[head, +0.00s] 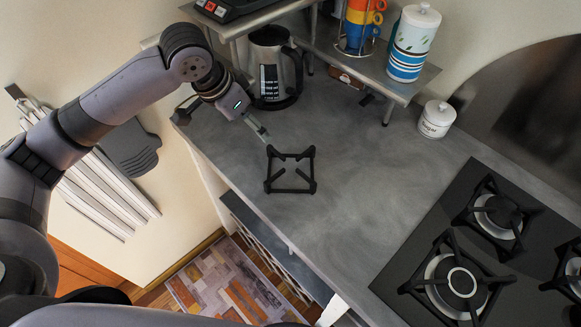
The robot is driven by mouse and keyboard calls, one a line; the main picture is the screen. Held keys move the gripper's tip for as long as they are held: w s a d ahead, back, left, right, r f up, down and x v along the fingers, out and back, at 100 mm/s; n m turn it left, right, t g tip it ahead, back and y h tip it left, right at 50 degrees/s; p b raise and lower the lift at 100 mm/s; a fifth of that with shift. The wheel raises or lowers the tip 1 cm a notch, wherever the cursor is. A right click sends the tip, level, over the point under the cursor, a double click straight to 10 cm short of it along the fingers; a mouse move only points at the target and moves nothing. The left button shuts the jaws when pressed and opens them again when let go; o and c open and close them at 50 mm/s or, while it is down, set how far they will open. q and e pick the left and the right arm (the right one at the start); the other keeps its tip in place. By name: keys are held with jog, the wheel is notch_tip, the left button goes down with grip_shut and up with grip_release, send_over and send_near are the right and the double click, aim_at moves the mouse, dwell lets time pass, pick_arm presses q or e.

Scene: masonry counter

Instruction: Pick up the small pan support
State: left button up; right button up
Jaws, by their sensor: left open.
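The small pan support (291,187), a black square metal frame with prongs, lies on the grey counter (355,165) left of the hob. My left gripper (265,138) is open and empty. It is just beyond the pan support's far left corner in the picture, apart from it. My right gripper is not in view.
A black hob (411,270) with pan supports on its burners is at the lower right. A kettle (276,68) stands behind my left gripper. A shelf (372,72) holds stacked cups and a striped canister (411,45). A small white jar (437,119) stands at the back.

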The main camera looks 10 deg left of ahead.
pick_arm(q)
jog(key=p, duration=0.2)
send_near(277, 151)
jog(key=x, duration=0.2)
jog(key=a+x, duration=0.1)
jog(key=x, duration=0.1)
jog(key=shift+d+f, duration=0.1)
jog(key=shift+f, duration=0.3)
jog(key=shift+w+d+f+p, duration=0.2)
jog(key=shift+d+f+p, duration=0.1)
jog(key=shift+f, duration=0.1)
jog(key=p+x, duration=0.1)
jog(key=x, duration=0.2)
jog(key=shift+d+f, duration=0.25)
jog(key=shift+w+d+f, duration=0.1)
jog(key=shift+w+f, duration=0.1)
jog(key=shift+f, duration=0.25)
jog(key=shift+c, duration=0.6)
jog(key=shift+r, duration=0.1)
jog(key=c, duration=1.4)
jog(key=shift+c, duration=0.2)
